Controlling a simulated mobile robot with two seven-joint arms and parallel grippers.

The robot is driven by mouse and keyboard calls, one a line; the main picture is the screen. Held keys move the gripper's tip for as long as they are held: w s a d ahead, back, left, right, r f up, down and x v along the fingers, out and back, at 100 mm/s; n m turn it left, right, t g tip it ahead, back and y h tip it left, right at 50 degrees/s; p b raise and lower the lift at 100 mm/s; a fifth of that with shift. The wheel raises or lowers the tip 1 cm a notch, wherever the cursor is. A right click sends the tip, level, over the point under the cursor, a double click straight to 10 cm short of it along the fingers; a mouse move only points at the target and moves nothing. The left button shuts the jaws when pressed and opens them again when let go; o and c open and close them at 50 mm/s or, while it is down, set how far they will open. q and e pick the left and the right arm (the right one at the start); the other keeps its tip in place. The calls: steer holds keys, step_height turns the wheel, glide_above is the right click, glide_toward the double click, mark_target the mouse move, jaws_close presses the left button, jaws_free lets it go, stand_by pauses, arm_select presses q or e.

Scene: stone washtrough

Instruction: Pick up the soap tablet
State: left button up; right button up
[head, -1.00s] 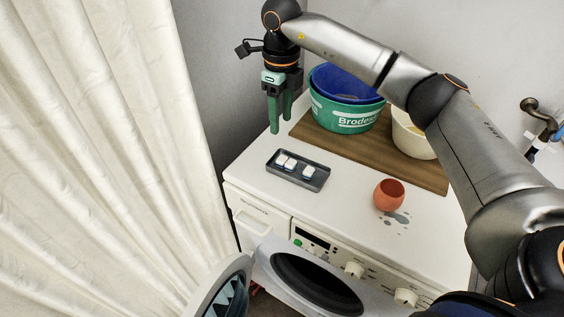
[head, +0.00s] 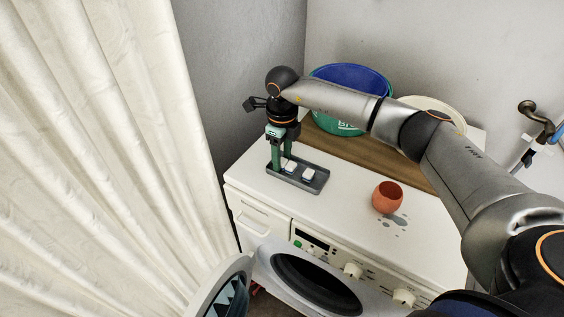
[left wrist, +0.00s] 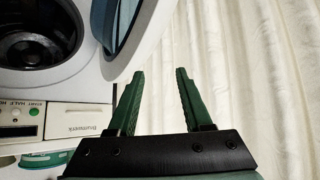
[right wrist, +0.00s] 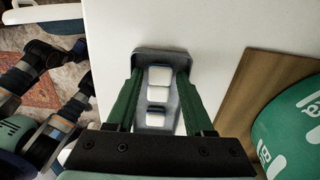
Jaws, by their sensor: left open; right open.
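White soap tablets lie in a dark grey tray (head: 314,188) at the left end of the washing machine top. In the head view, one tablet (head: 308,175) shows clearly near the tray's right end; another tablet (head: 291,167) is beside the gripper fingers. My right gripper (head: 281,162) is open and points down at the tray's left part. In the right wrist view its fingers straddle the tray (right wrist: 165,53), with a tablet (right wrist: 158,93) between them and another tablet (right wrist: 156,117) nearer the palm. I cannot tell if the fingers touch anything. My left gripper (left wrist: 160,73) is open and empty.
An orange cup (head: 387,198) stands right of the tray, beside grey wet spots. A green tub (head: 335,126) with a blue basin (head: 350,78) stands on a wooden board (head: 340,149) behind. The washing machine door (head: 235,285) hangs open; a white curtain (head: 100,150) is at left.

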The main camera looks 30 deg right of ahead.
jaws_close()
stand_by(0.4)
steer(key=shift+r, duration=0.1)
